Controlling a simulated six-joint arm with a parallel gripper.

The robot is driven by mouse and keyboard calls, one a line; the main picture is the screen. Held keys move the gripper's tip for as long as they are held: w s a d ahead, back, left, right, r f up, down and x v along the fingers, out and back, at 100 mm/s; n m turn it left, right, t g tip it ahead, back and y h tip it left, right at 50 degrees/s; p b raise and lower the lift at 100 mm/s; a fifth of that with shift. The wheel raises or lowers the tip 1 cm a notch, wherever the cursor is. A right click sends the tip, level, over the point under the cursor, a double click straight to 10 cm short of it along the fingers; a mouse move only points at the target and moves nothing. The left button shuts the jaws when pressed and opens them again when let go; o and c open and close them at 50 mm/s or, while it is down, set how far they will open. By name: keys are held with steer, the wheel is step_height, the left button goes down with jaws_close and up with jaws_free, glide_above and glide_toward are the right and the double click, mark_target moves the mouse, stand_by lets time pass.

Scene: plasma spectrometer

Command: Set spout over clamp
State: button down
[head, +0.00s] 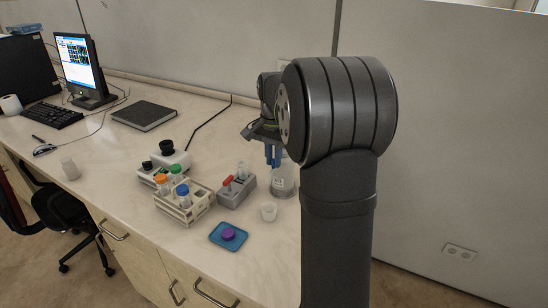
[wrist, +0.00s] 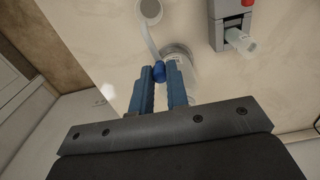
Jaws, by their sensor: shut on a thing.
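My gripper (head: 273,157) is at the back right of the bench, with its blue fingers pointing down. In the wrist view, my gripper (wrist: 160,78) is shut on the blue cap (wrist: 159,71) of a clear bottle (wrist: 179,56). The bottle (head: 284,184) looks upright in the head view, partly hidden by my arm; I cannot tell whether it touches the bench. A pale spout (wrist: 149,38) curves from the cap toward a white cup (wrist: 151,8). I cannot identify a clamp with certainty; a grey block (head: 238,197) with red parts and clear tubes stands left of the bottle.
The white cup (head: 268,211) stands in front of the bottle. A rack (head: 185,212) with capped tubes is left of the grey block.

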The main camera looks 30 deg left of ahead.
steer(key=w+a+m, duration=0.5)
steer(key=a+m, duration=0.4)
steer(key=m, duration=0.6)
steer(key=shift+w+a, duration=0.25)
steer(key=shift+a, duration=0.1)
steer(key=shift+r, duration=0.1)
steer(key=c, duration=1.4)
jaws_free()
step_height(320, 180, up, 17)
steer(key=shift+r, duration=0.2)
